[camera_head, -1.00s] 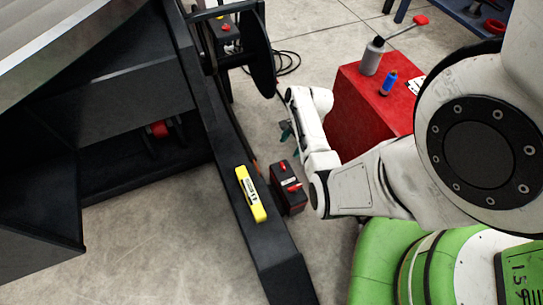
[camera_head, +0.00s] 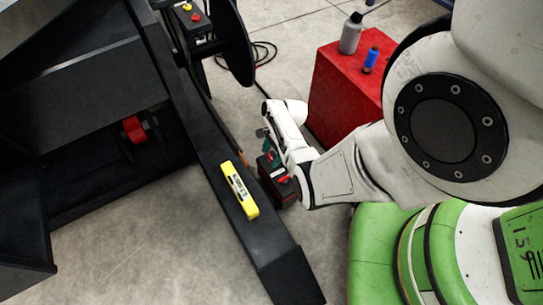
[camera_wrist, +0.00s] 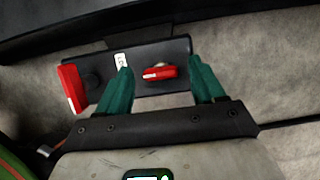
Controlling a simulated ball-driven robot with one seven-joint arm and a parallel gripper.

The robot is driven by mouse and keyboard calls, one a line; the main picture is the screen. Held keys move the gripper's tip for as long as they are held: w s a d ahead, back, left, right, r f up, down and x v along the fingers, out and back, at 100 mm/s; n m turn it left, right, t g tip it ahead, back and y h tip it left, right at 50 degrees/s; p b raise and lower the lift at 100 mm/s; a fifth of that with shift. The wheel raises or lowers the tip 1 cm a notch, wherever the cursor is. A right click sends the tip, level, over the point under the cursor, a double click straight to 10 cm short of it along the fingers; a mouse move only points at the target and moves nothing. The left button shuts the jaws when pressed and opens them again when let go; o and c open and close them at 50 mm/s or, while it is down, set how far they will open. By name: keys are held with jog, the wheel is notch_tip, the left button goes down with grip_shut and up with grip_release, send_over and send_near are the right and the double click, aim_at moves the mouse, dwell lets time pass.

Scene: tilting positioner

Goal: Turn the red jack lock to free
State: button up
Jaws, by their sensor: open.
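A dark control box (camera_head: 277,190) with two red handles stands on the floor beside the black beam. In the wrist view the box's dark face (camera_wrist: 97,60) carries a small oblong red turn handle (camera_wrist: 158,72) and a larger red lever (camera_wrist: 73,88) at its left end. A white label (camera_wrist: 121,62) sits left of the small handle. My gripper (camera_wrist: 161,80) is open, with one green finger on each side of the small handle. No finger visibly touches it. In the head view my gripper (camera_head: 265,144) is at the box, partly hidden by my wrist.
A yellow level (camera_head: 239,190) lies on the black beam (camera_head: 262,236) left of the box. A red cabinet (camera_head: 340,95) with a grey bottle (camera_head: 351,34) and a blue can (camera_head: 371,58) stands behind my arm. A black cable (camera_head: 262,52) lies on the floor.

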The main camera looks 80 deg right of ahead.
jog(key=shift+f, duration=0.1)
jog(key=shift+c, duration=0.3)
jog(key=c, duration=1)
jog(key=n+g+y, duration=0.1)
jog(key=n, duration=0.3)
jog(key=shift+w, duration=0.15)
jog(key=n+g, duration=0.1)
jog(key=n, duration=0.1)
jog(key=n+g, duration=0.1)
jog(key=n, duration=0.2)
jog(key=shift+w+d+y+b, duration=0.1)
jog(key=shift+y+b, duration=0.2)
jog(key=shift+b, duration=0.1)
jog(key=n+g, duration=0.1)
jog(key=n, duration=0.3)
jog(key=shift+w+g, duration=0.1)
jog(key=shift+g, duration=0.3)
jog(key=shift+w+n+g+h, duration=0.1)
jog(key=shift+n+g+h, duration=0.25)
jog(key=shift+n, duration=0.85)
jog(key=shift+n+g+h, duration=0.25)
jog(key=shift+n+g, duration=0.1)
jog(key=shift+n, duration=0.85)
